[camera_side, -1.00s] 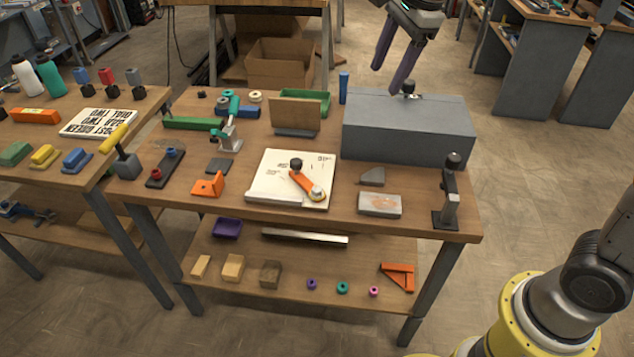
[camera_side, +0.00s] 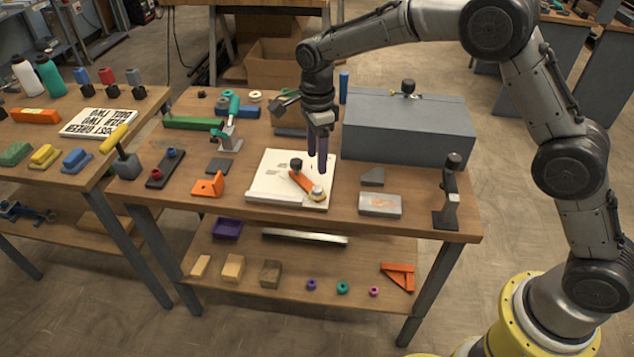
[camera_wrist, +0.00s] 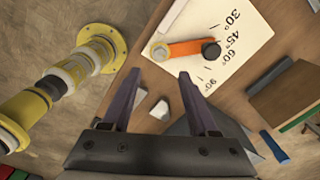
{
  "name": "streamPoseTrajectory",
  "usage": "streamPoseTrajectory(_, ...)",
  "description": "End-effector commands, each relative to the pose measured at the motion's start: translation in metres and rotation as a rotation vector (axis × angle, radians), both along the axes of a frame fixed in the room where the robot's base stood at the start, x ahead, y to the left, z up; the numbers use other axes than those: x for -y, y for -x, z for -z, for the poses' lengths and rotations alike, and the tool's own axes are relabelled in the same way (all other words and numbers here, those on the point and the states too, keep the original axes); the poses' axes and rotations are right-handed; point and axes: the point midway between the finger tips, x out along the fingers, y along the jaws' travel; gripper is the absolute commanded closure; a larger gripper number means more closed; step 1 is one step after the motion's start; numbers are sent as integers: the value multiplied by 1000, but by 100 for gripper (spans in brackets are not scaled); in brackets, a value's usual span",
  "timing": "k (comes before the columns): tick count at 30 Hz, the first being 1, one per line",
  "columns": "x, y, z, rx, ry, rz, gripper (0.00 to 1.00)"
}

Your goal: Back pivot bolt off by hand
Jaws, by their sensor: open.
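A white angle board (camera_side: 262,182) lies on the workbench, with an orange arm (camera_side: 302,181) across it. At the arm's front right end is a round brass-coloured pivot with a pale bolt head (camera_side: 318,193); a black knob (camera_side: 296,164) stands at its other end. My gripper (camera_side: 317,163) is open and empty, its dark fingers pointing down above the board's right side, near the arm. In the wrist view the pivot bolt (camera_wrist: 160,51) shows just beyond the gap between the fingertips (camera_wrist: 158,75), with the orange arm (camera_wrist: 190,47) and the black knob (camera_wrist: 210,49) right of it.
A large grey box (camera_side: 408,135) with a black knob on top stands right of the board. A grey block (camera_side: 380,204) and a dark upright clamp (camera_side: 449,195) are near the front right. An orange bracket (camera_side: 208,185) lies left of the board.

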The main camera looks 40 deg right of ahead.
Motion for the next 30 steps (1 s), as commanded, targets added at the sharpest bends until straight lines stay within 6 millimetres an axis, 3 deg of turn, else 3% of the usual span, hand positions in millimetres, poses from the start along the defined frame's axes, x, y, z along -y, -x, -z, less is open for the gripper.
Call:
streamPoseTrajectory(6,0,1,45,-6,2,0,40)
streamPoseTrajectory(13,0,1,77,-2,0,0,40)
streamPoseTrajectory(27,0,0,89,0,0,0,40)
streamPoseTrajectory(30,0,0,89,0,0,0,58)
